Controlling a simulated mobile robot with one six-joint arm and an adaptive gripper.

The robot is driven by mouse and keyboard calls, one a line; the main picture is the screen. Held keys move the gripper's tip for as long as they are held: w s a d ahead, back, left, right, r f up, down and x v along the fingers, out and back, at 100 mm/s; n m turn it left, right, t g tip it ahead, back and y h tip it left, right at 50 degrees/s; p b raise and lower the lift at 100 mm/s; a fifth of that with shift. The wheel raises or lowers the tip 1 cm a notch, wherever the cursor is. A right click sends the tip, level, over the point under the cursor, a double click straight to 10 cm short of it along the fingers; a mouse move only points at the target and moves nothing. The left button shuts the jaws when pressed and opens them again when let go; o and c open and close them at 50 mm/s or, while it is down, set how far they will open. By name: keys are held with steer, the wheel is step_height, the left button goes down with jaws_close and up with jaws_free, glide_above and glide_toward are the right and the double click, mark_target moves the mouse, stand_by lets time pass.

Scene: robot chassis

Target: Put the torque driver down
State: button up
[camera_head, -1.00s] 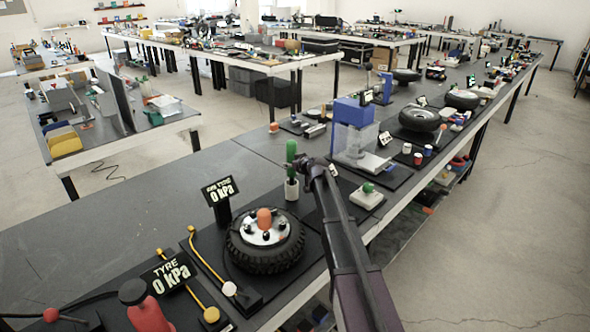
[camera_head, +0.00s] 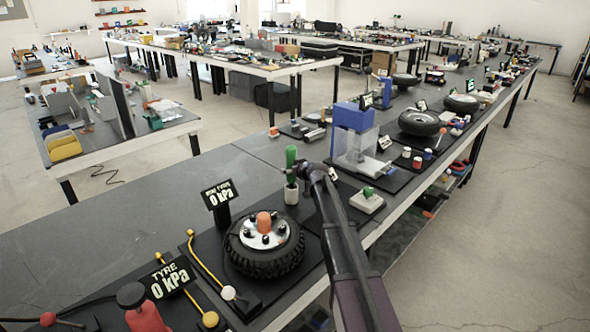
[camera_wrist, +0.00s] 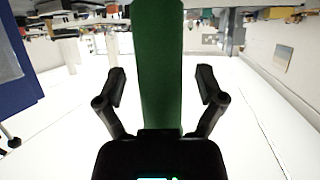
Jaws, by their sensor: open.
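The torque driver (camera_head: 291,165) has a thick green handle and stands upright at a white cup-like holder (camera_head: 291,193) on the bench, behind the tyre. In the wrist view its green handle (camera_wrist: 158,65) rises between my two black fingers. My gripper (camera_wrist: 160,83) is open, with a gap showing between each fingertip and the handle. In the head view my gripper (camera_head: 307,170) is just right of the driver, and its fingers are too small to make out. The driver's lower end is hidden in the holder.
A tyre on a wheel (camera_head: 265,258) with an orange cap is in front. A blue press-like machine (camera_head: 352,130) and a grey block with a green knob (camera_head: 367,200) are to the right. The bench's left part is bare.

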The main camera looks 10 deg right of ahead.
steer(key=shift+r, duration=0.2)
steer(key=p+v, duration=0.5)
steer(key=v, duration=0.7)
stand_by(0.6)
steer(key=s+a+f+g, duration=0.1)
steer(key=s+f+g, duration=0.1)
steer(key=s, duration=0.3)
steer(key=s+a+f+g, duration=0.2)
steer(key=s+f, duration=0.1)
steer(key=s, duration=0.3)
steer(key=s+a+f+g, duration=0.2)
steer(key=s, duration=0.3)
steer(key=shift+s+a+f+m+g+h, duration=0.15)
steer(key=shift+s+f+m+g+h, duration=0.15)
steer(key=shift+s, duration=0.05)
steer(key=s+d+f+m+g+h, duration=0.1)
steer(key=s+f+g+h, duration=0.1)
steer(key=s, duration=0.7)
steer(key=s+d+f+m+g+h, duration=0.1)
steer(key=s+g, duration=0.3)
steer(key=s, duration=0.5)
steer(key=shift+s+d+f+m+h, duration=0.15)
steer(key=shift+d+f+m+h, duration=0.2)
steer(key=shift+m+h, duration=0.35)
